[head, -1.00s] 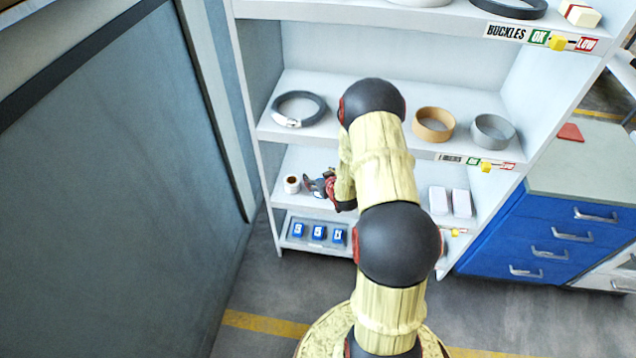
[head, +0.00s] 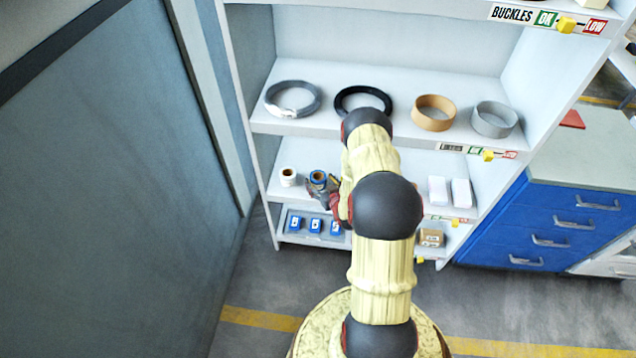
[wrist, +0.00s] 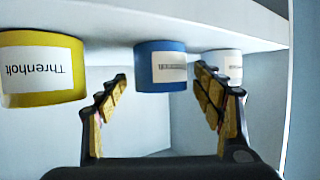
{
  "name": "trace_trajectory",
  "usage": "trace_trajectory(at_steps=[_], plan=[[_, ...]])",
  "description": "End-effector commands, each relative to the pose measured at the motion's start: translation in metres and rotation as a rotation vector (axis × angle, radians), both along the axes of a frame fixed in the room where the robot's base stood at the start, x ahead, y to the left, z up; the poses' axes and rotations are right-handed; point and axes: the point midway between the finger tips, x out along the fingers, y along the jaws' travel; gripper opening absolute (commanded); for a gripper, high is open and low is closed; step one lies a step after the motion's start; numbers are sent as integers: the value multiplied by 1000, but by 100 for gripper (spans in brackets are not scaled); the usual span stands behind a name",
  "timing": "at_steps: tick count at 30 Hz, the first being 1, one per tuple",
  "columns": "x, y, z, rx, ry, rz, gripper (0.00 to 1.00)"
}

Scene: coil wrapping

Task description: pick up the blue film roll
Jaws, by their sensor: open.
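The blue film roll (wrist: 160,66) with a white label is in the middle of the wrist view, which looks upside down. In the head view the blue roll (head: 318,177) stands on the lower shelf. My gripper (wrist: 161,80) is open, with one finger toward each side of the blue roll. The roll lies beyond or at the fingertips; I cannot tell whether they touch it. In the head view my gripper (head: 322,190) is small and partly hidden by my arm.
A white roll (wrist: 226,64) is close beside the right finger; it also shows in the head view (head: 288,177). A yellow roll (wrist: 42,68) is on the left in the wrist view. The shelf board (head: 290,203) runs beneath, with a bin of blue boxes (head: 283,232) below.

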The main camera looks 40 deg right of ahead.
Motion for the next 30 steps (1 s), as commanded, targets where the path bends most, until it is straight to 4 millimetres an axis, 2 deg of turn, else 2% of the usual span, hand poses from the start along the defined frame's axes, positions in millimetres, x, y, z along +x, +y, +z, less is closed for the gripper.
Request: trace_trajectory(at_steps=[1,4,12,30], plan=[[8,-1,-7,0,0,2,67],[19,-6,-10,0,-1,0,67],[22,-7,-10,1,1,0,67],[22,-7,-10,0,1,0,32]])
